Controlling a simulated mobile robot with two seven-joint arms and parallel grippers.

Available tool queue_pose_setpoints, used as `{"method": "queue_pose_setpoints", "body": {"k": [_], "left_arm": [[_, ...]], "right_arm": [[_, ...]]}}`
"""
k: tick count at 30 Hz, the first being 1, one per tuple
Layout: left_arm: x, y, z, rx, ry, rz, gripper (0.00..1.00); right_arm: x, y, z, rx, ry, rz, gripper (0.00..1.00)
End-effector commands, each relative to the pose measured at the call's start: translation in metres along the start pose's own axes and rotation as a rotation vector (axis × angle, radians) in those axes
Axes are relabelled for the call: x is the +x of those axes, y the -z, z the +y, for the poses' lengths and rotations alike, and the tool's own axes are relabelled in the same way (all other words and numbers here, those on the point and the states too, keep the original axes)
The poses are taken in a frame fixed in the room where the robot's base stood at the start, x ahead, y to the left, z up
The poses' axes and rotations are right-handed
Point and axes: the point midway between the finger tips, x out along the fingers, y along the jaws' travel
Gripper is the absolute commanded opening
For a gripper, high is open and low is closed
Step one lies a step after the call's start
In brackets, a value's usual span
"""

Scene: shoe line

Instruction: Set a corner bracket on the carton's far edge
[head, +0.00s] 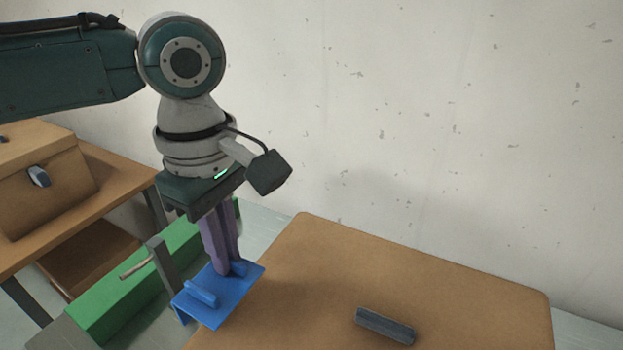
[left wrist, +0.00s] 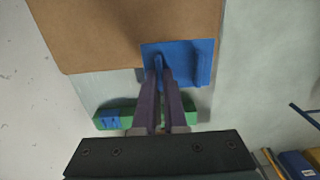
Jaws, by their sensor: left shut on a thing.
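The carton (head: 430,285) shows as a wide brown flat top at the lower right of the head view and along the top of the left wrist view (left wrist: 120,30). A blue corner bracket (head: 222,304) with a raised grip rib is held at the carton's left edge in the head view; it also shows in the left wrist view (left wrist: 186,62), overlapping the carton's edge. My left gripper (head: 232,270) points down, its purple fingers shut on the bracket's rib. Whether the bracket touches the carton, I cannot tell. My right gripper is not in view.
A dark grey bar (head: 385,326) lies on the carton top. A green block (head: 130,285) stands left of the carton, and a blue piece (left wrist: 111,121) shows on it. A brown table (head: 110,180) with a box (head: 70,187) stands farther left. A bare wall rises behind.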

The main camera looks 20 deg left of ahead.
Motion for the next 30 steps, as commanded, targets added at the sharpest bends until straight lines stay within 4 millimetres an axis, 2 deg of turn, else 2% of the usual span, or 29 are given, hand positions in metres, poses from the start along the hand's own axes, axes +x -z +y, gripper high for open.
{"method": "queue_pose_setpoints", "body": {"k": [1,6,18,30], "left_arm": [[0.010,0.000,0.000,0.000,-0.001,0.000,0.00],[0.024,0.001,0.000,0.000,-0.001,0.000,0.00],[0.055,-0.001,0.000,-0.001,0.001,-0.002,0.00],[0.058,0.000,0.000,0.000,0.000,-0.001,0.00]], "right_arm": [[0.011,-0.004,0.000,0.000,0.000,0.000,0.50],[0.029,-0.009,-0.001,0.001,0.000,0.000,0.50],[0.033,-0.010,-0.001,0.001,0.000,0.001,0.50],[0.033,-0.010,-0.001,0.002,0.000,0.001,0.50]]}}
